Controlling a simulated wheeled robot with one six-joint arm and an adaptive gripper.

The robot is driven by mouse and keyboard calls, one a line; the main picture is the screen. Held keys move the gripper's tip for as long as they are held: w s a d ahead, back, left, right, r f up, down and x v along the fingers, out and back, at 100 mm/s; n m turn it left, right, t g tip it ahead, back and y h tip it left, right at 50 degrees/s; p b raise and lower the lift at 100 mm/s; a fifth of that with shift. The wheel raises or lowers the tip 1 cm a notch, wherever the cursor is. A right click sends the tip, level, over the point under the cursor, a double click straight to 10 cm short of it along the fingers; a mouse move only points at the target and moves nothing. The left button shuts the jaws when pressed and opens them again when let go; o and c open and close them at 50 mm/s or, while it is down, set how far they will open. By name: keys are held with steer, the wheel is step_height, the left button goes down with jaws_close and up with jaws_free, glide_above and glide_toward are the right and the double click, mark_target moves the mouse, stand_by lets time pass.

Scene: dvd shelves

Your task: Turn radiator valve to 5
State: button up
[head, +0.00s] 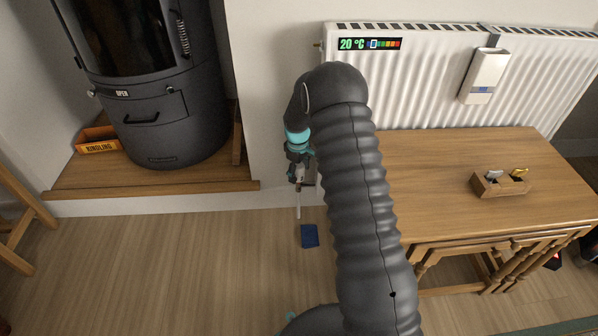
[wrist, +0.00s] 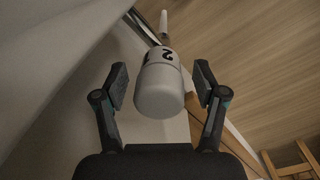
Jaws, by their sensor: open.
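The white radiator valve head (wrist: 160,82) shows in the wrist view between the two fingers, with a black "2" on its far side. My gripper (wrist: 160,86) is open, one finger on each side, with a visible gap to the valve on both sides. A thin pipe (wrist: 163,24) runs beyond the valve. In the head view my gripper (head: 300,177) is low near the wall, left of the wooden table, and largely hides the valve. The white radiator (head: 430,100) is on the wall, with a 20 °C strip (head: 369,44) on it.
The wooden table (head: 430,165) stands right of my arm, with a small wooden box (head: 500,184) on it. A black stove (head: 160,90) stands left on a wooden ledge (head: 150,192). A blue object (head: 310,236) lies on the floor below my gripper.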

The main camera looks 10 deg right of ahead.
step_height(320, 180, up, 11)
steer(key=shift+s+a+r, duration=0.1)
steer(key=shift+a+r, duration=0.05)
steer(key=shift+r, duration=0.25)
